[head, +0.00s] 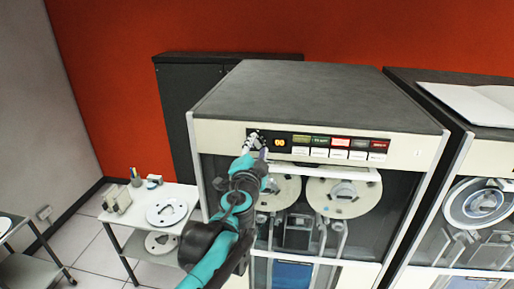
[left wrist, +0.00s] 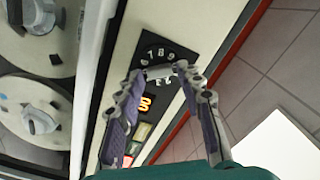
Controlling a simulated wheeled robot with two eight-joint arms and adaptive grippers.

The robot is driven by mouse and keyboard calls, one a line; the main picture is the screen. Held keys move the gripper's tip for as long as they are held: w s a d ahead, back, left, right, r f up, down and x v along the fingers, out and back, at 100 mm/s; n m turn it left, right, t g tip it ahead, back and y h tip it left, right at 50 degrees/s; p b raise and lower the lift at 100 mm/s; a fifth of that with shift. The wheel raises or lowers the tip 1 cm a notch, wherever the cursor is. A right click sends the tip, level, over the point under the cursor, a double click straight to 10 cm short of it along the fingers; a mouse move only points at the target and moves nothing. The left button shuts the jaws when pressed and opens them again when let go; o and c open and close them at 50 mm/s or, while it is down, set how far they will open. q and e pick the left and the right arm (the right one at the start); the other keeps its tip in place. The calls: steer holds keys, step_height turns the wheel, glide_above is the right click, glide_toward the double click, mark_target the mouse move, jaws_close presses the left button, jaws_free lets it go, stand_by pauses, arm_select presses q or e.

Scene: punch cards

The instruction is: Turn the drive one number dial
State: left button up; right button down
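The drive one number dial (left wrist: 160,72) is a pale knob on a black round plate with white numerals, in the left wrist view. In the head view the dial's black panel (head: 268,142) is at the front top left of the tape drive; the dial itself is mostly hidden by my gripper. My left gripper (head: 256,143) is up against this spot. In the left wrist view its two fingers (left wrist: 163,73) are spread, with the tips on either side of the knob. I cannot tell whether they touch it. My right gripper is not in view.
An orange lit digit display (left wrist: 145,103) and a row of coloured buttons (head: 340,142) sit beside the dial. Tape reels (head: 343,196) are below. A second drive (head: 485,150) stands at the right, and a small white table (head: 185,192) at the left.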

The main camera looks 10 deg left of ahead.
arm_select(q)
jaws_close()
steer(key=shift+m, duration=0.3)
steer(key=m+b, duration=0.1)
steer(key=m, duration=0.1)
steer(key=shift+f+m, duration=0.1)
steer(key=shift+m, duration=0.2)
steer(key=shift+m+b, duration=0.45)
steer(key=shift+m, duration=1.45)
steer(key=shift+o, duration=2.4)
jaws_free()
